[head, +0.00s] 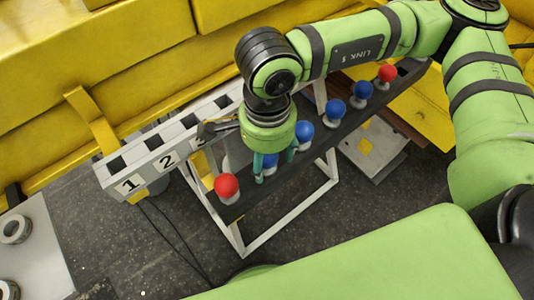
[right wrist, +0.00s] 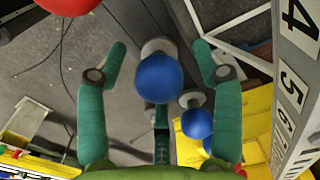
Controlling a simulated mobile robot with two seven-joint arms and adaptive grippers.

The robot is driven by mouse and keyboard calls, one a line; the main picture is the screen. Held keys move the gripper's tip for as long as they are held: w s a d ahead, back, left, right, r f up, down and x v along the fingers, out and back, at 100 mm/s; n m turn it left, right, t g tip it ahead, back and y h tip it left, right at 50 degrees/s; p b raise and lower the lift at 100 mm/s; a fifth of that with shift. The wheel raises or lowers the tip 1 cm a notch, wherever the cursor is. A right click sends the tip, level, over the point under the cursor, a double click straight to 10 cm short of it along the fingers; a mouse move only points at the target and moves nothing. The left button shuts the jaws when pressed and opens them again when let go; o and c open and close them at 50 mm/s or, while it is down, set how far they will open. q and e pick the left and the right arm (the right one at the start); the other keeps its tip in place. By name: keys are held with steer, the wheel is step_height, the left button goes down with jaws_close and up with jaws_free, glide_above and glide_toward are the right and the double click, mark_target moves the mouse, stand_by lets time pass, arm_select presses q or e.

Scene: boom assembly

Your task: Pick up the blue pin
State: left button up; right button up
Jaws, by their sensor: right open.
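My right gripper (head: 274,167) points down over the dark rail of pins. In the right wrist view, the open fingers of this gripper (right wrist: 161,58) stand on either side of a blue ball-headed pin (right wrist: 159,78), with gaps on both sides. This pin has a pale base and is mostly hidden by the gripper in the head view (head: 270,160). Another blue pin (head: 303,132) stands just beyond the gripper; further blue pins (head: 335,109) (head: 363,90) follow along the rail. My left gripper is not in view.
A red pin (head: 226,186) stands at the rail's near end, and another red pin (head: 387,72) near its far end. A white numbered rack (head: 145,168) runs alongside the rail. Yellow padded blocks (head: 95,65) fill the back. The dark floor (head: 130,245) is open at lower left.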

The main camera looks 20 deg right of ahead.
steer(key=shift+f, duration=0.25)
jaws_close()
step_height(320, 180, up, 9)
steer(key=b, duration=0.3)
steer(key=shift+a, duration=0.1)
steer(key=shift+r, duration=0.5)
steer(key=shift+r, duration=0.2)
